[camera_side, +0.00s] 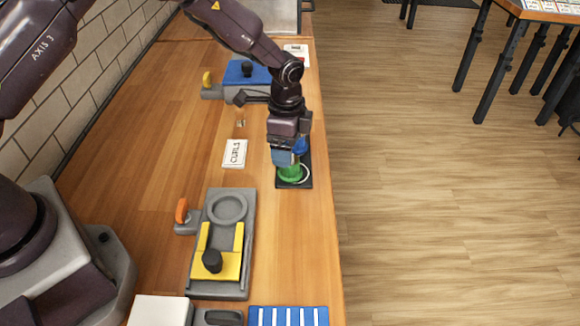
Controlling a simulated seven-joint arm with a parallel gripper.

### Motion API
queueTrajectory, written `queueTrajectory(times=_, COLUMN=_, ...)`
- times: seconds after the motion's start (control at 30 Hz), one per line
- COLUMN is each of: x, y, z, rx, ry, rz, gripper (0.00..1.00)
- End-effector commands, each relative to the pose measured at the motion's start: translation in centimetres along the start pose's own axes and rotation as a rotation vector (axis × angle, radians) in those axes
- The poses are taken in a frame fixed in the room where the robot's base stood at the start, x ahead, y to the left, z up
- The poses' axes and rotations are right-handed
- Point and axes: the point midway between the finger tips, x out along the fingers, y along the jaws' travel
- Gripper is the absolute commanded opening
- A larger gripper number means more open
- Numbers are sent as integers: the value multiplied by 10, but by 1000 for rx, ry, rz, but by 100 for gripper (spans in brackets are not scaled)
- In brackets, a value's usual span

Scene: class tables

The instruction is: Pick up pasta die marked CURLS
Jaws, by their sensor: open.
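A white card reading CURLS (235,153) lies flat on the wooden bench. To its right is a narrow black tray (307,184) near the bench's right edge. A green round piece (291,174) sits at the tray's near end, with a pale ring beside it. A blue piece (302,146) is farther back, partly hidden by my gripper. I see no readable marking on either piece. My gripper (284,160) is open and points down just over the green piece. I cannot tell whether its fingers are around or above that piece.
A grey fixture (246,265) with a yellow plate, black knob and orange lever stands in front. A similar blue-plated fixture (246,73) stands behind. A blue-and-white striped item (288,316) and a white block (160,311) are nearest. A tiled wall borders the left.

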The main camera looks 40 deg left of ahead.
Motion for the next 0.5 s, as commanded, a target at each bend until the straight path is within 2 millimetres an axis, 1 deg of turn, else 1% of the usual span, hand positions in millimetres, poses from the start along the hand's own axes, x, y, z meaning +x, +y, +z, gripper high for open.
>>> queueTrajectory(times=0.2, x=33, y=-2, z=-6, rx=0, ry=-2, rz=3, gripper=73)
queueTrajectory(times=0.3, x=44, y=-2, z=-6, rx=0, ry=-2, rz=3, gripper=73)
queueTrajectory(times=0.5, x=48, y=-3, z=-7, rx=-1, ry=1, rz=0, gripper=73)
